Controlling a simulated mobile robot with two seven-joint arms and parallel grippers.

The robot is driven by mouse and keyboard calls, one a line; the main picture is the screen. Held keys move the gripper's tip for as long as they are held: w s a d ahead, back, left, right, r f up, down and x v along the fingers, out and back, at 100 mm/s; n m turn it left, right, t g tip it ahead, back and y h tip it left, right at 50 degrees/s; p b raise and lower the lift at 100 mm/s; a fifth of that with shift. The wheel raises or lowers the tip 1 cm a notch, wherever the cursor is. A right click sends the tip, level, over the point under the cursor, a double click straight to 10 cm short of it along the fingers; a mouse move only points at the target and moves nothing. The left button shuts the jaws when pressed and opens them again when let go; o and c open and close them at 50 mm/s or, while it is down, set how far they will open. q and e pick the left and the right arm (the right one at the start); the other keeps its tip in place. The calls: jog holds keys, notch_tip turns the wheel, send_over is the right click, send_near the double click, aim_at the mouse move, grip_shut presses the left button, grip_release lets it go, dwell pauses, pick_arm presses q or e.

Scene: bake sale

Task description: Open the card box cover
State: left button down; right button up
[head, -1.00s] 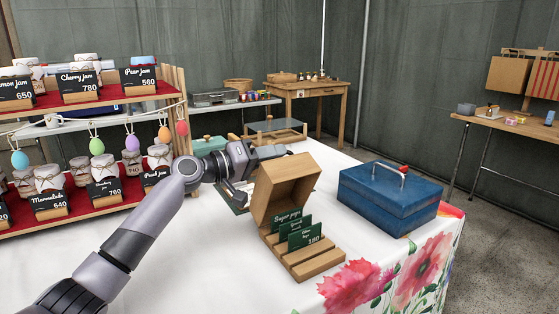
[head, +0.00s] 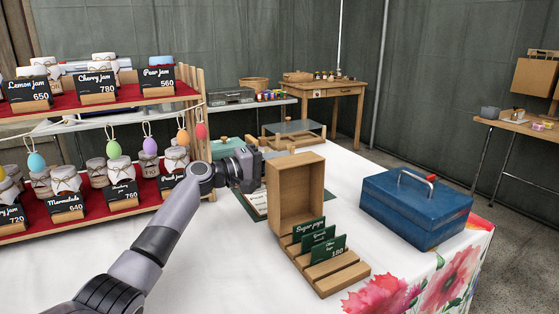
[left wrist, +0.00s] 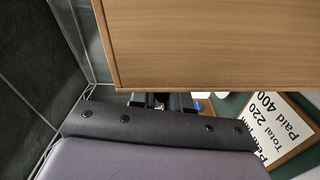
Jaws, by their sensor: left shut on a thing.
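The wooden card box (head: 338,277) stands on the white-clothed table, with dark green price cards upright in its slotted base. Its hollow cover (head: 297,190) stands roughly upright at the back of the base, its open side facing me, so the cards are exposed. My left gripper (head: 257,167) is at the cover's left rear edge, shut on the cover; its fingertips are mostly hidden. In the left wrist view, the cover (left wrist: 215,42) fills the top as a plain wood panel, with part of the fingers below its edge. My right gripper is not in view.
A blue metal box (head: 416,209) with a handle stands close to the right. A jam shelf (head: 120,211) with hanging eggs stands left. A framed price sign (left wrist: 283,130) lies behind the cover. The front-left cloth (head: 225,280) is clear.

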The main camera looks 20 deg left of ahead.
pick_arm(q)
jog(key=shift+f, duration=0.45)
jog(key=c, duration=1.2)
grip_release()
jog(key=shift+r, duration=0.15)
jog(key=shift+p+v, duration=0.3)
jog(key=shift+v, duration=3.35)
